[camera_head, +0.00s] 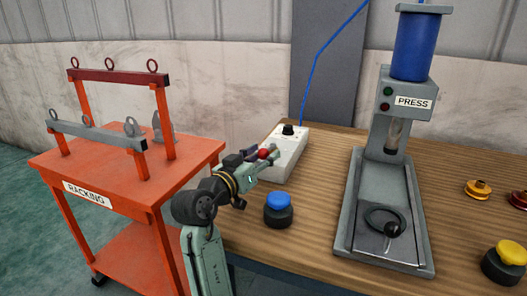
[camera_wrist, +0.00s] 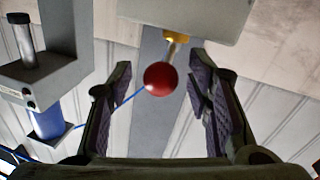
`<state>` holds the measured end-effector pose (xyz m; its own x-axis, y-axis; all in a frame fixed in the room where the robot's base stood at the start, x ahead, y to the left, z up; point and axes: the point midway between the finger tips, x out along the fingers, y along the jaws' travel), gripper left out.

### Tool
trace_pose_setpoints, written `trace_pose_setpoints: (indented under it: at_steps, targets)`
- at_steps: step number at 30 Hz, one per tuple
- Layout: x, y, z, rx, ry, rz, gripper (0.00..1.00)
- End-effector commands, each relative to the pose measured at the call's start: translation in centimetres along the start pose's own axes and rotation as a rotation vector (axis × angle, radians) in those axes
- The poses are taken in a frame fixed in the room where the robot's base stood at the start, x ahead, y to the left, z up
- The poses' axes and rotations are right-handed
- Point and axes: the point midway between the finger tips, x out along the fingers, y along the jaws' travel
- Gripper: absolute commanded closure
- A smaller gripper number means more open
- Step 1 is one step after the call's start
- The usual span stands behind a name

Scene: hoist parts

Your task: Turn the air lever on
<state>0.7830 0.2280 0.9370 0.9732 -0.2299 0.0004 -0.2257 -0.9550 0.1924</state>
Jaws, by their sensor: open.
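The air lever ends in a red ball knob (camera_wrist: 161,78). Its short metal stem (camera_wrist: 173,50) comes from a brass fitting on the white box (camera_wrist: 190,18) at the top of the wrist view. In the head view the red knob (camera_head: 264,153) is at the left side of the white box (camera_head: 292,158), which has a black knob (camera_head: 288,130) on top. My gripper (camera_head: 262,158) is at the lever. In the wrist view its open fingers (camera_wrist: 160,75) stand on either side of the red knob, with gaps showing on both sides.
The grey press (camera_head: 404,100) with its blue cylinder stands right on the wooden table (camera_head: 310,215). A blue button (camera_head: 278,206) is near my arm. The orange racking cart (camera_head: 150,190) is left. A blue hose (camera_head: 318,58) runs up from the box. Yellow and red parts are far right.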

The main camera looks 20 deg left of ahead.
Motion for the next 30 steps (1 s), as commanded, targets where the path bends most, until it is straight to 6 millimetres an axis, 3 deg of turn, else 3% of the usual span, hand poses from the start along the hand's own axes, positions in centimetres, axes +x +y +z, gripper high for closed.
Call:
trace_pose_setpoints:
  at_steps: [12,30]
  targets:
    - [0.87,-0.06,0.05,0.001,0.000,-0.002,0.55]
    - [0.84,-0.06,0.04,0.001,0.000,-0.002,0.95]
